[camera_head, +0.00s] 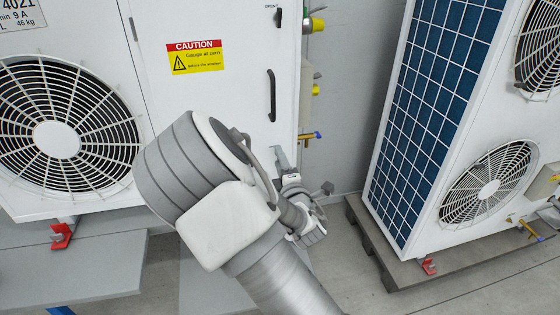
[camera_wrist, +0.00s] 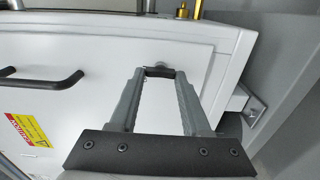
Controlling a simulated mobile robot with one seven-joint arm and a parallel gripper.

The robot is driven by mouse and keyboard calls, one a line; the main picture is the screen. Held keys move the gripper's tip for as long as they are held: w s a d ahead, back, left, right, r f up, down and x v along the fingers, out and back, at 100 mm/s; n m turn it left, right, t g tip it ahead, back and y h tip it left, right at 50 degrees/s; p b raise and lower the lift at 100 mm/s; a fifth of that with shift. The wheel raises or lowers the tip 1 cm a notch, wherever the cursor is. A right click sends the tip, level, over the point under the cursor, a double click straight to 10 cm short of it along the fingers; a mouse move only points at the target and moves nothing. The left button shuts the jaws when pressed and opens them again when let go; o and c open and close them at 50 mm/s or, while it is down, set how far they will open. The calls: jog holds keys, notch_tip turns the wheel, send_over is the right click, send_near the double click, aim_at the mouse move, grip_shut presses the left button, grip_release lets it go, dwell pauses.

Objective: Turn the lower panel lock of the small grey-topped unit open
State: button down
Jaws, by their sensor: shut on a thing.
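The white unit (camera_head: 225,105) with a fan grille fills the left of the head view; its top is out of the picture. Its front panel (camera_wrist: 110,55) fills much of the wrist view. My gripper (camera_wrist: 160,76) reaches onto this panel, its two fingers closed in around the small dark lower panel lock (camera_wrist: 158,71) near the panel's edge. The fingertips partly cover the lock, so its exact angle is hard to tell. In the head view my arm hides the lower lock. The black upper lock (camera_head: 278,17) sits beside an "OPEN" mark.
A black handle (camera_head: 271,95) stands out from the panel, as also in the wrist view (camera_wrist: 40,80). Valves with yellow caps (camera_head: 317,24) stick out from the unit's side. A second unit (camera_head: 465,130) stands on a pallet (camera_head: 372,250) to the right, across a floor gap.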

jog(key=shift+c, duration=1.8)
grip_release()
jog(key=p+v, duration=1.3)
jog(key=v, duration=0.4)
jog(key=shift+s+p, duration=0.2)
jog(key=shift+p, duration=0.2)
jog(key=shift+d+r, duration=0.1)
